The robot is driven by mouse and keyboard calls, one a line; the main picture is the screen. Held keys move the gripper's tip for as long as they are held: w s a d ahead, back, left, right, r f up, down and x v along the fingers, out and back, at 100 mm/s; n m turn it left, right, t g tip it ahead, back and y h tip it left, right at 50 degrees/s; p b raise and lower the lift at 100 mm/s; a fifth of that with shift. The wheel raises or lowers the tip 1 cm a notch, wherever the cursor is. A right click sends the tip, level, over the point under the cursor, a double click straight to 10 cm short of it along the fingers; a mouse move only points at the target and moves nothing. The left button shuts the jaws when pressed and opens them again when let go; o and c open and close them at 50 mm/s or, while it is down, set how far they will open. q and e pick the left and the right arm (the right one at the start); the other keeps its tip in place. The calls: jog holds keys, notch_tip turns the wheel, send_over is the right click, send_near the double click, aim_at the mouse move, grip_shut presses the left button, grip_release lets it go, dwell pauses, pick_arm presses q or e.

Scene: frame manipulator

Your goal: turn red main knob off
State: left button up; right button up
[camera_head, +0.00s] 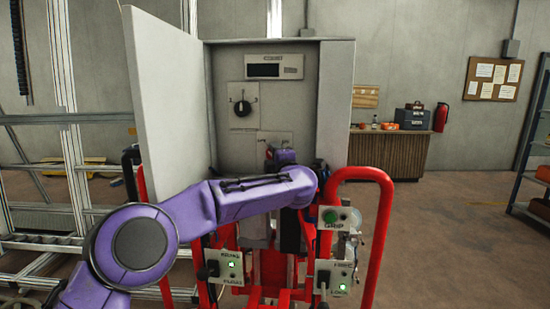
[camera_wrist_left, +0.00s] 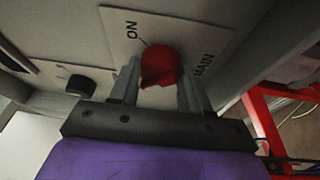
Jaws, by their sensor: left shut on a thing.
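The red main knob (camera_wrist_left: 162,66) sits on a light plate (camera_wrist_left: 215,42) marked "ON" and "MAIN" in the left wrist view. A thin mark runs from the knob's edge toward "ON". My left gripper (camera_wrist_left: 160,78) has a finger on either side of the knob and is shut on it. In the head view my left arm reaches across to the lower part of the open grey cabinet (camera_head: 228,70). There my arm hides the red knob and most of the gripper. My right gripper is not in view.
A black knob (camera_head: 242,108) sits above on the cabinet panel, under a display (camera_head: 274,67). The cabinet door (camera_head: 165,95) stands open at left. A red tubular frame (camera_head: 383,225) with control boxes (camera_head: 340,217) stands in front. Open floor lies to the right.

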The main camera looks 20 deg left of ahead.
pick_arm(q)
jog(key=shift+r+n, duration=0.1)
jog(key=shift+n, duration=0.4)
jog(key=o, duration=1.1)
jog(key=shift+c, duration=0.2)
jog(key=b+v, duration=0.5)
jog(key=v, duration=0.5)
jog(key=shift+s+d, duration=0.15)
jog(key=shift+d, duration=0.05)
jog(key=shift+r, duration=0.1)
